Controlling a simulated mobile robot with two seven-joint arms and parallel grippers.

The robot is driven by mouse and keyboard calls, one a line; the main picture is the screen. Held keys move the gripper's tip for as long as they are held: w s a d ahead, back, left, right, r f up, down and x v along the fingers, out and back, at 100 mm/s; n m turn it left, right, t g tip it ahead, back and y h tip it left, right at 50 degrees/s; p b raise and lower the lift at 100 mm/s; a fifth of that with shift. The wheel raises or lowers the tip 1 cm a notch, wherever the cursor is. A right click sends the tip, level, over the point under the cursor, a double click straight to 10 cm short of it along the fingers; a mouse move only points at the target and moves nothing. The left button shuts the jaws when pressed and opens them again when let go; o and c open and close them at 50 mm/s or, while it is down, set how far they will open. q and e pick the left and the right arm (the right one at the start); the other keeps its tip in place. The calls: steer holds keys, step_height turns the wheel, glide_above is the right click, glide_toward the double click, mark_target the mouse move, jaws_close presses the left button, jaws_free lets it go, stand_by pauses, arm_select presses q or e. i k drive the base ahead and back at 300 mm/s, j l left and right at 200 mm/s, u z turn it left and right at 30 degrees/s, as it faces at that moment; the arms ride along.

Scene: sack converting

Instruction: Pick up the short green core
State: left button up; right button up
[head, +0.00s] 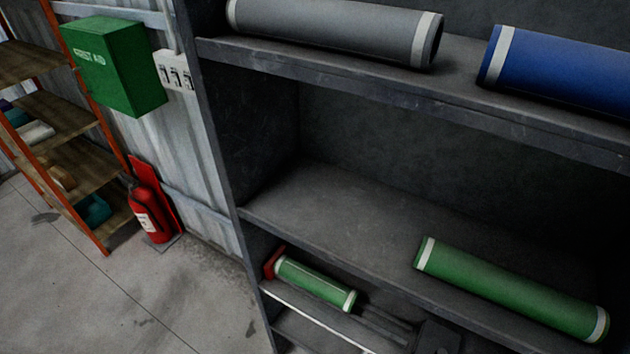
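The short green core (315,284) has pale bands at both ends. It lies slanted on a lower level of the dark shelf unit, below the middle shelf and near its left side. A longer green core (512,291), also with pale end bands, lies on the middle shelf to the right and higher up.
A small red piece (272,262) sits by the short core's left end. Dark parts (437,337) at the bottom edge are unclear. A grey core (335,28) and a blue core (565,72) lie on the upper shelf. A fire extinguisher (150,210) stands left; the floor (120,300) is clear.

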mark_target(345, 298)
steer(key=i+j+z, duration=0.2)
steer(key=j, duration=0.2)
steer(key=i+j+z, duration=0.2)
steer(key=j, duration=0.2)
steer(key=i+j+z, duration=0.15)
steer(key=j, duration=0.3)
steer(key=i+j+z, duration=0.2)
steer(key=j, duration=0.25)
steer(key=j+z, duration=0.2)
steer(key=j, duration=0.25)
steer(key=i+j+z, duration=0.2)
steer(key=j, duration=0.3)
steer(key=k, duration=0.1)
